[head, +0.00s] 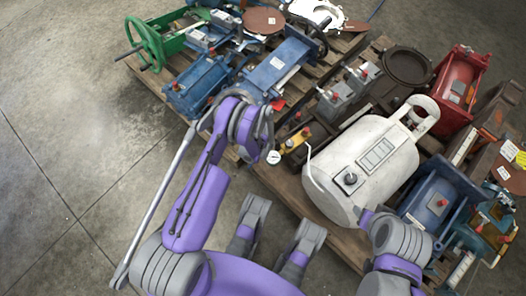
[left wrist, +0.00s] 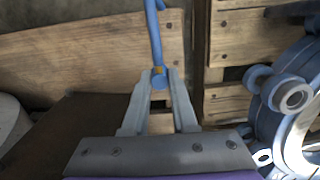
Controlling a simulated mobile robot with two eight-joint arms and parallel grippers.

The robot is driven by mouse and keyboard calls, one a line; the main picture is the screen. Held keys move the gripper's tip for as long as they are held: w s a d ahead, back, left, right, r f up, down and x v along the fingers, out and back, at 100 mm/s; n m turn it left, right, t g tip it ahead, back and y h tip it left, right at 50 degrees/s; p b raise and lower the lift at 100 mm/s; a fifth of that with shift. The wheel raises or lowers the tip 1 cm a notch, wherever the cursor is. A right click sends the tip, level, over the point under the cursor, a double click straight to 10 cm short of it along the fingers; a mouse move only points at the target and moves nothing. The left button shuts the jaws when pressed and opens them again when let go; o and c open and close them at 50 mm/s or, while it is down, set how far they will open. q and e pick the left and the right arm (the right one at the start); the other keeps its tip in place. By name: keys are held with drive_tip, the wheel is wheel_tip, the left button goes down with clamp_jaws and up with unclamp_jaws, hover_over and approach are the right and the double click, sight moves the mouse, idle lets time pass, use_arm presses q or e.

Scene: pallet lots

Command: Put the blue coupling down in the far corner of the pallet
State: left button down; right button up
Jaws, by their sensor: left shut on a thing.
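My left gripper (left wrist: 160,78) is shut on a slim blue piece (left wrist: 155,38), which I take to be the blue coupling. The piece stands up from between the fingertips and runs out of the top of the left wrist view, so its full shape is not shown. In the head view my left arm reaches over the near left edge of the loaded pallet (head: 147,94); its fingers and the held piece cannot be made out there. Part of my right arm shows at the lower right of the head view, but its gripper does not.
The pallet is crowded. A green handwheel (head: 146,45), blue castings (head: 198,84), a white tank (head: 362,170), a red housing (head: 459,88) and a brown ring (head: 406,66) stand on it. Bare concrete floor (head: 60,110) lies to the left.

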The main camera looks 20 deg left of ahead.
use_arm(q)
wheel_tip(320, 180, down, 2)
drive_tip(key=shift+f, duration=0.15)
drive_tip(key=c, duration=0.7)
unclamp_jaws()
wheel_tip(320, 180, up, 38)
drive_tip(key=s+d+n+t+p, duration=0.2)
drive_tip(key=s+p, duration=0.1)
drive_tip(key=s+r+n+t, duration=0.1)
drive_tip(key=s+r, duration=0.4)
drive_tip(key=s, duration=0.3)
drive_tip(key=s+d+r+t, duration=0.1)
drive_tip(key=s+r, duration=0.5)
drive_tip(key=s, duration=0.3)
drive_tip(key=shift+s+r+n, duration=0.15)
drive_tip(key=shift+s+n, duration=0.1)
drive_tip(key=shift+n, duration=0.15)
